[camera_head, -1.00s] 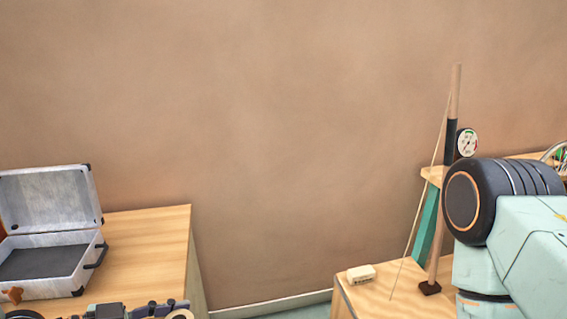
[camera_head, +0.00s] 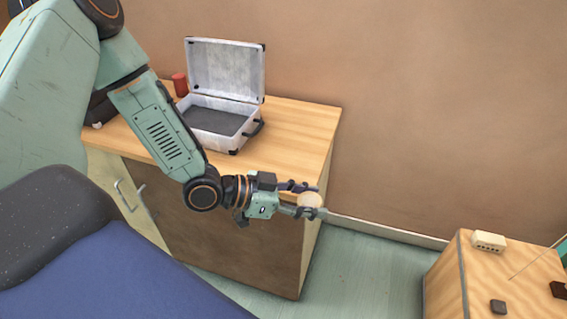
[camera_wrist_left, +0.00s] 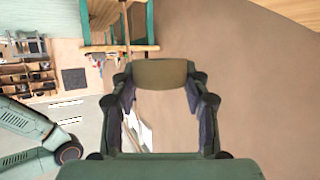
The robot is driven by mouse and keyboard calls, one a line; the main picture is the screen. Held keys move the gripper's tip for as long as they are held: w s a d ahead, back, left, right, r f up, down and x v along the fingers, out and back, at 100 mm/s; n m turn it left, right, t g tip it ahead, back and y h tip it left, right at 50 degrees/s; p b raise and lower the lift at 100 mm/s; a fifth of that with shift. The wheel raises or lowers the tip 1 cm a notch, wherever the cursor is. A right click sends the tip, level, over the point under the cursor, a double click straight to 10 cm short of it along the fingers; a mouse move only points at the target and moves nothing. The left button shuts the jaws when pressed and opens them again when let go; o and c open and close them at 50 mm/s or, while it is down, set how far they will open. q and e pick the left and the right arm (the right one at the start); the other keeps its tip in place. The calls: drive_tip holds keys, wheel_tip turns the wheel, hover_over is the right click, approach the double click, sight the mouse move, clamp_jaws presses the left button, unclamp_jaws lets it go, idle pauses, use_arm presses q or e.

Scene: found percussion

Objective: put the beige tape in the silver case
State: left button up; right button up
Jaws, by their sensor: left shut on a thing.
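The silver case (camera_head: 222,118) stands open on the wooden cabinet, its lid raised at the back and its dark-lined inside showing no tape. My left gripper (camera_head: 308,200) is shut on the beige tape (camera_head: 310,200), in front of the cabinet's right front corner and to the right of the case. In the left wrist view the tape (camera_wrist_left: 160,73) sits between the fingertips of my left gripper (camera_wrist_left: 160,75), seen edge-on. My right gripper is not in view.
The cabinet top (camera_head: 295,127) is clear to the right of the case. A red cup-like object (camera_head: 180,84) stands behind the case's left side. A lower wooden table (camera_head: 520,277) with a cream block (camera_head: 488,241) is at the right, across open floor (camera_head: 375,265).

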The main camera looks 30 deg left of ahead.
use_arm(q)
drive_tip(key=w+a+n+t+y, duration=0.1)
drive_tip(key=w+a+n+y, duration=0.1)
drive_tip(key=w, duration=0.1)
drive_tip(key=w+a+n+t+y, duration=0.1)
drive_tip(key=w+a+n+y, duration=0.1)
drive_tip(key=w, duration=0.2)
drive_tip(key=w+a+f+n+t+y, duration=0.1)
drive_tip(key=w+a+n+t+y, duration=0.1)
drive_tip(key=w+a, duration=0.1)
drive_tip(key=shift+w+y, duration=0.3)
drive_tip(key=shift+w, duration=0.1)
drive_tip(key=w+a+r+n+y, duration=0.2)
drive_tip(key=w+a+n+y, duration=0.2)
drive_tip(key=a, duration=0.1)
drive_tip(key=r+n+y, duration=0.2)
hover_over(282, 164)
drive_tip(key=shift+f, duration=0.1)
wheel_tip(282, 164, down, 5)
drive_tip(key=shift+f+b, duration=0.2)
drive_tip(key=shift+b, duration=0.65)
wheel_tip(282, 164, down, 3)
drive_tip(key=shift+f+b, duration=0.2)
drive_tip(key=shift+b, duration=0.25)
drive_tip(key=shift+w+f, duration=0.1)
drive_tip(key=shift+f, duration=0.35)
